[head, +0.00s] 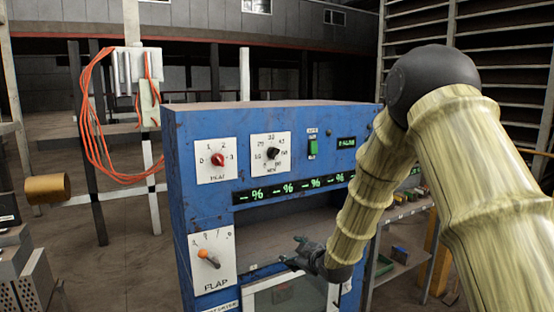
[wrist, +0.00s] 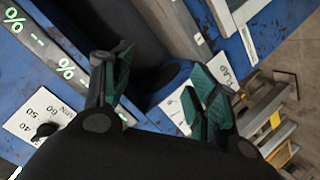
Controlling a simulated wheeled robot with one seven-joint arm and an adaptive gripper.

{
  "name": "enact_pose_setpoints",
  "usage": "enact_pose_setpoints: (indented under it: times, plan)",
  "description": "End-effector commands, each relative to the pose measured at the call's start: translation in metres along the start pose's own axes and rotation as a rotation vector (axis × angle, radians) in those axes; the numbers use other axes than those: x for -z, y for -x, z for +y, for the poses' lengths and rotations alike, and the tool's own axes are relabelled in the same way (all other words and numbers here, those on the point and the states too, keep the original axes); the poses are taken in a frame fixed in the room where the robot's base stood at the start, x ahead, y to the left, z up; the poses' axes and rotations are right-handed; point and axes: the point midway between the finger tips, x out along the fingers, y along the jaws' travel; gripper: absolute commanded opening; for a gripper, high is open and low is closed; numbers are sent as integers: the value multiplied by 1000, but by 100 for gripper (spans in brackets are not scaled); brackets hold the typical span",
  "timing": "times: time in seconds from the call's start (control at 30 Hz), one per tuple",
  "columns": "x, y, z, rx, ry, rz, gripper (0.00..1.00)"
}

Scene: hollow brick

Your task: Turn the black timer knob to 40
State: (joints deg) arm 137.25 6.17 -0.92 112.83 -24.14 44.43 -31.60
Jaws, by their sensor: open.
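The black timer knob (head: 273,153) sits on a white numbered plate at the upper middle of the blue cabinet's front. I cannot tell for sure which number it points at. In the wrist view the knob (wrist: 47,129) is at the lower left, tilted in the picture, beside the printed 40, 50, 60 and MIN. My gripper (head: 303,252) is below and to the right of the knob, in front of the cabinet's lower opening, and apart from the knob. In the wrist view its teal-padded fingers (wrist: 160,70) are spread with nothing held between them.
The blue cabinet (head: 180,180) also bears a red knob (head: 218,160), a green switch (head: 313,147), a green-lit percent display (head: 290,188) and an orange-tipped flap lever (head: 207,255). Orange cables (head: 88,120) hang at left. Shelves (head: 500,60) stand at right behind my arm.

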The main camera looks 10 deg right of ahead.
Motion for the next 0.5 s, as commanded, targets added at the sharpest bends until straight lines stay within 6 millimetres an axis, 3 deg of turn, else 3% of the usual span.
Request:
enact_pose_setpoints:
  times: [0.03, 0.2, 0.33, 0.5]
  plan:
    - [33, 2, 33, -37, 52, 51, 59]
    - [126, 17, 119, -143, 223, 185, 59]
    - [176, 33, 164, -206, 321, 251, 59]
    - [207, 45, 191, -247, 383, 289, 59]
